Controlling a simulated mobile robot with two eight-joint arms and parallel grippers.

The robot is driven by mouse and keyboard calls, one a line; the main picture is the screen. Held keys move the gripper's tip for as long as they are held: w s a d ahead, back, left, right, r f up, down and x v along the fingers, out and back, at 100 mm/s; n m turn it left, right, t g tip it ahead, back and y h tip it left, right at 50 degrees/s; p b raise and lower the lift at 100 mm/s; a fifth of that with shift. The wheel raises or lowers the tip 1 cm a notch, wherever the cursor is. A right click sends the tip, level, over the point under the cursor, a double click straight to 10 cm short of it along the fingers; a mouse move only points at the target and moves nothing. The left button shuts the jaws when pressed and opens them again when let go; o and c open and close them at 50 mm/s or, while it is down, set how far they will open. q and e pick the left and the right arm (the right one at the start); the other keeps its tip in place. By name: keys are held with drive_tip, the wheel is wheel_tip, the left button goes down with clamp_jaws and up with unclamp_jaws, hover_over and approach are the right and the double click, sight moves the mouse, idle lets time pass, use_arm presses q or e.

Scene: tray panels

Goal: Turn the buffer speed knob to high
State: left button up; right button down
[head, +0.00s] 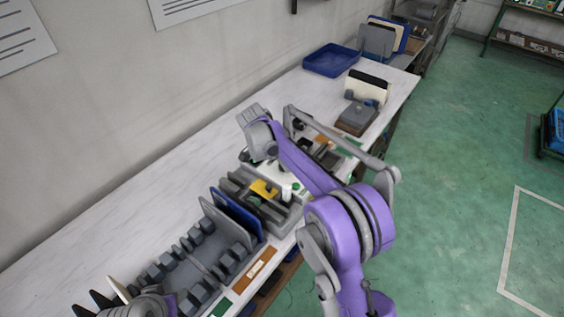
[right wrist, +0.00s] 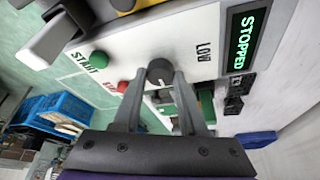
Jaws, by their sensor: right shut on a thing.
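The buffer speed knob (right wrist: 160,70) is a small dark round knob on a white control panel (right wrist: 199,22). The word LOW is beside it on its right in the right wrist view. My right gripper (right wrist: 161,77) is shut on the knob, one finger on each side. The knob's pointer cannot be made out, and no HIGH label can be read. In the head view, my right arm reaches over the machine (head: 284,178) and hides the knob. A grey and purple part of my left arm shows at the bottom left; its jaws cannot be made out.
A green START button (right wrist: 100,59) and a red button (right wrist: 122,87) are left of the knob. A display (right wrist: 245,38) reads STOPPED. A rack with a blue panel (head: 238,213) stands before the machine; a blue tray (head: 332,60) is at the back. The table's wall side is clear.

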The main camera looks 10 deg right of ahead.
drive_tip(key=shift+c, duration=2.2)
unclamp_jaws()
drive_tip(key=v, duration=1.1)
